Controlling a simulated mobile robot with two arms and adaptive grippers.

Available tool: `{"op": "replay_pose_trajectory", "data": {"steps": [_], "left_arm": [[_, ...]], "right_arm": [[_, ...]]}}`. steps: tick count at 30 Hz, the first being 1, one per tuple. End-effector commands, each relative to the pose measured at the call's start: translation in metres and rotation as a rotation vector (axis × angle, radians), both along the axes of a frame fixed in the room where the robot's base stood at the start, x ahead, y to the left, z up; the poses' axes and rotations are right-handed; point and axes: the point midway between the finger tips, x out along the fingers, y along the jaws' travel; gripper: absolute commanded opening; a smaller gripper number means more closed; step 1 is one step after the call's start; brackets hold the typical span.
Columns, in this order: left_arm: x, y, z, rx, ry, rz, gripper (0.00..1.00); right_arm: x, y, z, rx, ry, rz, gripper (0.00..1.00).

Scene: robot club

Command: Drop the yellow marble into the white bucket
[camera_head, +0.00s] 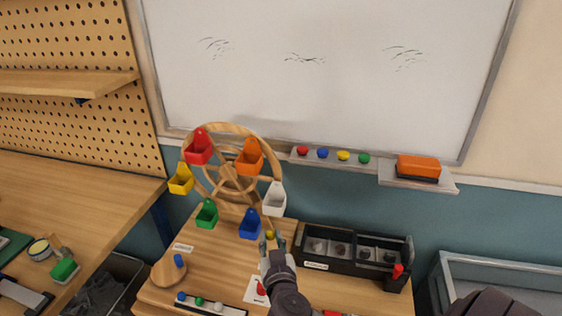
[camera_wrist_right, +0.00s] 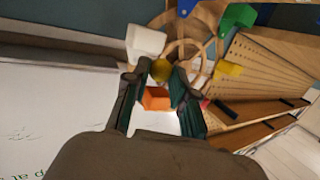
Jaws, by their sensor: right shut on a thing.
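My right gripper (camera_head: 270,243) is shut on a yellow marble (camera_head: 269,235), which also shows between the fingertips (camera_wrist_right: 161,72) in the right wrist view. The white bucket (camera_head: 274,205) hangs on the right side of a wooden wheel (camera_head: 232,178). The marble is just below the white bucket in the head view and right of the blue bucket (camera_head: 250,228). The inside of the white bucket is hard to make out. My left gripper is not in view.
Red (camera_head: 199,153), orange (camera_head: 248,162), yellow (camera_head: 181,184) and green (camera_head: 206,217) buckets also hang on the wheel. A black divided box (camera_head: 314,265) stands right of my gripper. The whiteboard (camera_head: 330,70) and its tray are behind. A wooden round block (camera_head: 168,275) is at left.

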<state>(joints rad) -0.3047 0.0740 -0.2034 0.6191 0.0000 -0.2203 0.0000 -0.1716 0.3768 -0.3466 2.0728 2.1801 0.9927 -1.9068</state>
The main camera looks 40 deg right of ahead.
Motion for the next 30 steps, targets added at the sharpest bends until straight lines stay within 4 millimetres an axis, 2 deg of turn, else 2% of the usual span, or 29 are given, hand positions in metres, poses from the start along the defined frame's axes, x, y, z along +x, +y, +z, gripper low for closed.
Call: {"op": "replay_pose_trajectory", "data": {"steps": [1, 3, 6, 9, 13, 19, 30], "left_arm": [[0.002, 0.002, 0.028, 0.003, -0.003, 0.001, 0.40], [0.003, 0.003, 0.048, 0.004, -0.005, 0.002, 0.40], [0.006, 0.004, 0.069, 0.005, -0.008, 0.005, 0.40], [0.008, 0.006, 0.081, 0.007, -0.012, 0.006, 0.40], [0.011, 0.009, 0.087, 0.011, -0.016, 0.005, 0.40], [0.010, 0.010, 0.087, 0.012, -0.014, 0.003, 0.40], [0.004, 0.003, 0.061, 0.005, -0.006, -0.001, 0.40]], "right_arm": [[0.022, -0.016, 0.029, 0.009, -0.006, -0.086, 0.05], [0.048, -0.038, 0.047, 0.009, -0.003, -0.203, 0.05], [0.076, -0.059, 0.067, 0.008, 0.001, -0.338, 0.05], [0.093, -0.069, 0.077, 0.004, 0.003, -0.422, 0.05], [0.103, -0.073, 0.083, 0.001, 0.003, -0.475, 0.05], [0.108, -0.075, 0.084, 0.000, 0.002, -0.500, 0.05], [0.108, -0.075, 0.063, -0.001, 0.002, -0.499, 0.05]]}}
